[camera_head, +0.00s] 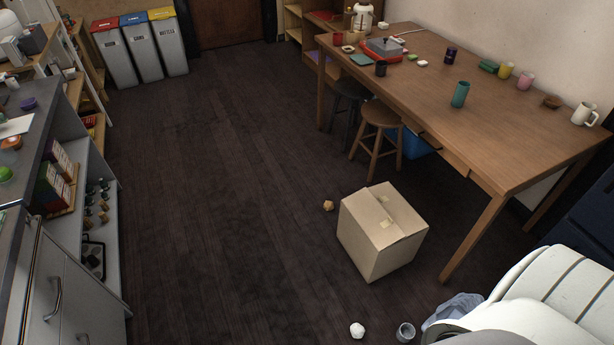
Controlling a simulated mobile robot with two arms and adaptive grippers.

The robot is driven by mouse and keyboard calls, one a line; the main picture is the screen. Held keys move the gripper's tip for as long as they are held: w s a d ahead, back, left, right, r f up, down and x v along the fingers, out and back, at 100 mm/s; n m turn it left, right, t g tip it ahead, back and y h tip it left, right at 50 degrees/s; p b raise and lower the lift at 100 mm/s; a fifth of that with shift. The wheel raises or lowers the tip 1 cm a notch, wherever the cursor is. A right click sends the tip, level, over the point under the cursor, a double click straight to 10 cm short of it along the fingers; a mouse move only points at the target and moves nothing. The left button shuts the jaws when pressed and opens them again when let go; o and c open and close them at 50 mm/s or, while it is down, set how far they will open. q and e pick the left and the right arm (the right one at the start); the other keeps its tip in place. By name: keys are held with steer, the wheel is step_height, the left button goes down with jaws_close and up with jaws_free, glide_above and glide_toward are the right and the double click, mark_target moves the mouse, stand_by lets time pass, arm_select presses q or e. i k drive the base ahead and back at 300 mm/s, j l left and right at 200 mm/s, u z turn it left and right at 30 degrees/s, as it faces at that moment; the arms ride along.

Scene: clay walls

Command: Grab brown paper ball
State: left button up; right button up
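A small brown paper ball (328,205) lies on the dark wooden floor. It is just left of a closed cardboard box (382,232), with a small gap between them. Neither of my grippers shows in the head view. A white, rounded form fills the bottom right corner, and I cannot tell what it is.
A white crumpled ball (357,330), a grey cup (405,332) and a plastic bag (455,308) lie near the bottom. A long wooden table (490,120) with stools (378,130) stands right. A counter (50,180) runs left. The middle floor is clear; bins (140,45) stand behind.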

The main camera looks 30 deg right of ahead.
mark_target(328, 205)
steer(key=i+z, duration=0.2)
steer(key=i, duration=0.35)
steer(key=i+j+z, duration=0.15)
steer(key=i, duration=0.4)
steer(key=i+j+z, duration=0.2)
steer(key=i, duration=0.35)
